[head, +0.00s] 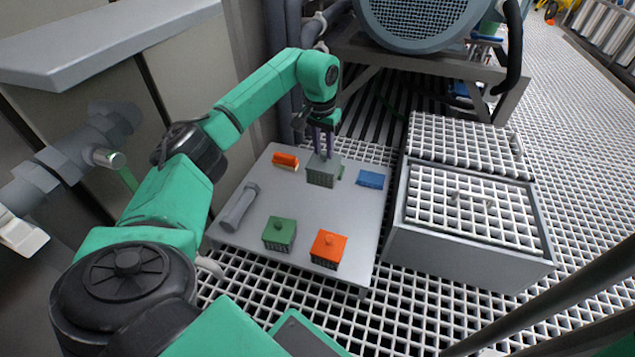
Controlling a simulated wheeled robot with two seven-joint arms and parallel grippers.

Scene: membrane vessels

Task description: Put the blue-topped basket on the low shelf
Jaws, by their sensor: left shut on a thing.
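My left gripper (322,150) points down over the far part of a low grey table (305,208). It is shut on a small basket (321,178) with slotted grey-green sides. The basket's top looks grey, partly hidden by the fingers; I see no clear blue on it. I cannot tell whether it touches the table. A flat blue block (370,179) lies just right of it. A green-topped basket (279,234) and an orange-topped basket (328,249) stand at the table's near side. I cannot tell which surface is the low shelf. My right gripper is not in view.
An orange block (285,161) lies left of the held basket, and a grey cylinder (239,207) lies at the table's left edge. A grey box with a white grating top (455,240) stands to the right. The table's middle is clear.

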